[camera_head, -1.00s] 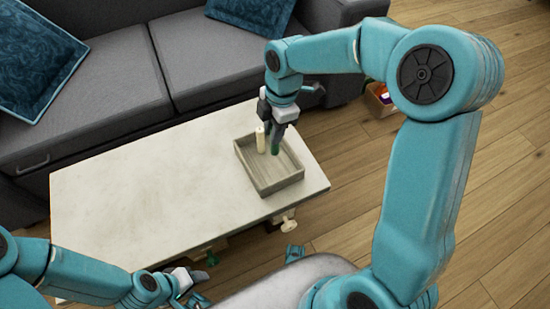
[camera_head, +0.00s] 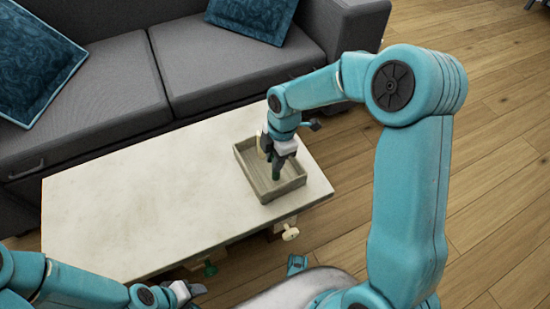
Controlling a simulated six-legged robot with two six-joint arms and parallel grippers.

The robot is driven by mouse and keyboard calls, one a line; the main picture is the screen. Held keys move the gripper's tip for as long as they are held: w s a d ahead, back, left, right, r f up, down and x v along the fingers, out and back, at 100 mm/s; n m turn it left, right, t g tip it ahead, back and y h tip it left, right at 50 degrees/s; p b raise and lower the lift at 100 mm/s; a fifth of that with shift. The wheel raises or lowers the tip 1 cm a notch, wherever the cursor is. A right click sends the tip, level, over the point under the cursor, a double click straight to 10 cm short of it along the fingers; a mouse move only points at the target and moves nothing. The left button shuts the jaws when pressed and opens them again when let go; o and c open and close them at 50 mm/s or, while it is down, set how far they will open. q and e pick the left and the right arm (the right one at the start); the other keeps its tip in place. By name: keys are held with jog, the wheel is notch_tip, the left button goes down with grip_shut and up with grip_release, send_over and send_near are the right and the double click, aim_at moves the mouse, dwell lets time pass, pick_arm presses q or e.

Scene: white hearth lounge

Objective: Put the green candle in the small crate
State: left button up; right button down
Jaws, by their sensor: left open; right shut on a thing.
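The small grey crate (camera_head: 287,189) stands on the right end of the pale table. My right gripper (camera_head: 277,164) reaches down into the crate and is shut on the green candle (camera_head: 276,174). Only the lower part of the green candle shows below the fingers, inside the crate walls. I cannot tell whether it touches the crate floor. A cream candle (camera_head: 260,150) stands to its left in the crate, partly hidden by the gripper. My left gripper (camera_head: 190,290) is open and empty, low at the table's front edge.
The pale table top (camera_head: 130,205) is clear to the left of the crate. A grey sofa (camera_head: 110,90) with blue cushions (camera_head: 250,15) runs along the back. Wooden floor (camera_head: 490,180) is open on the right.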

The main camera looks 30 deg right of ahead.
jog(key=shift+f, duration=0.25)
jog(key=c, duration=0.9)
grip_release()
jog(key=shift+r, duration=0.1)
jog(key=shift+c, duration=0.2)
notch_tip(320, 180, up, 12)
jog(key=d+p, duration=0.1)
jog(key=p, duration=0.3)
jog(key=shift+d, duration=0.4)
